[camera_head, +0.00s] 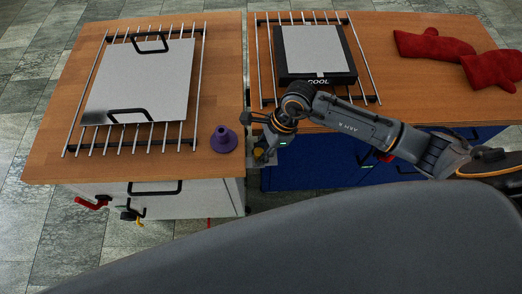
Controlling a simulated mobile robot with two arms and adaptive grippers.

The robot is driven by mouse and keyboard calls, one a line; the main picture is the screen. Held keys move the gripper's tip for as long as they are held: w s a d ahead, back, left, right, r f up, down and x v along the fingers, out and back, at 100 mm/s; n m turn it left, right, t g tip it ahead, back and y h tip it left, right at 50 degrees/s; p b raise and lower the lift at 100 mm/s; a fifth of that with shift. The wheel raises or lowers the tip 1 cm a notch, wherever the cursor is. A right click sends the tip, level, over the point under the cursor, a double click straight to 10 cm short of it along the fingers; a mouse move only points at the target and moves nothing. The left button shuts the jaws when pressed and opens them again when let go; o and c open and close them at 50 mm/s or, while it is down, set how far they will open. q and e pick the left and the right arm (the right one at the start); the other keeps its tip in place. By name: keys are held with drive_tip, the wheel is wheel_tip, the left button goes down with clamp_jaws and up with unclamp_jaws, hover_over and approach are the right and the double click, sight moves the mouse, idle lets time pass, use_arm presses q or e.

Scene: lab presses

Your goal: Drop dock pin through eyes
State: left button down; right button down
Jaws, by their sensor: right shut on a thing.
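My right gripper (260,156) is over the gap between the two wooden-topped units, at their front edges. It is shut on a small yellowish thing, mostly hidden by the fingers, which may be the dock pin. A grey metal bracket (251,168) shows just below and beside the gripper, at the front corner of the left unit. It may carry the eyes, but no hole can be made out. I cannot tell whether the held thing touches the bracket. My left gripper is not in view.
A purple flared stand (223,140) is on the left worktop (60,150), close to the gripper. A white plate with black handles (140,85) lies on a rack there. A black-framed "COOL" board (315,78) and red mitts (432,45) lie on the right worktop.

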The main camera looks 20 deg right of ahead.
drive_tip(key=shift+f+b, duration=0.3)
drive_tip(key=shift+f, duration=0.1)
drive_tip(key=c, duration=1.1)
unclamp_jaws()
drive_tip(key=shift+o, duration=0.2)
drive_tip(key=v, duration=1.2)
